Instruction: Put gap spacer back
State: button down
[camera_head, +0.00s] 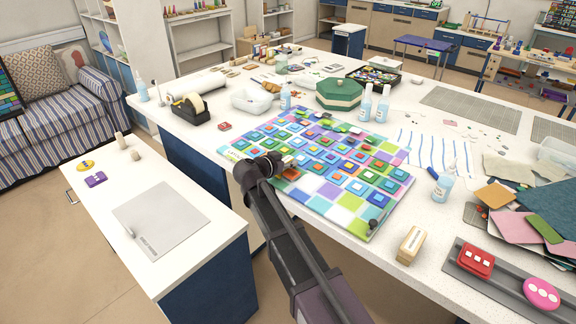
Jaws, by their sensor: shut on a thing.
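My gripper (284,163) is over the left-middle part of a colourful glass mosaic panel (348,200) on the white worktable. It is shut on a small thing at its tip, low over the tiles. The arm and fingers hide most of that thing, and I cannot tell its shape or whether it touches the panel. I cannot make out for certain which thing is the gap spacer. The panel carries rows of stacked square tiles in blue, green, orange and white, with some bare coloured squares at its front.
A tape dispenser (188,108), a white bin (251,100), a green-lidded box (340,94) and bottles (366,104) stand behind the panel. A wooden block (411,245) and a bottle (443,185) stand to its right. The lower left table holds a grey sheet (160,222).

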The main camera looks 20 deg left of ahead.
jog(key=shift+f, duration=0.25)
jog(key=shift+c, duration=1.9)
grip_release()
jog(key=shift+r, duration=0.1)
jog(key=shift+s+a+r, duration=0.15)
jog(key=shift+s+r, duration=0.05)
jog(key=shift+s, duration=0.2)
jog(key=p+v, duration=0.4)
jog(key=v, duration=0.9)
jog(key=shift+a+f, duration=0.2)
jog(key=shift+a, duration=0.05)
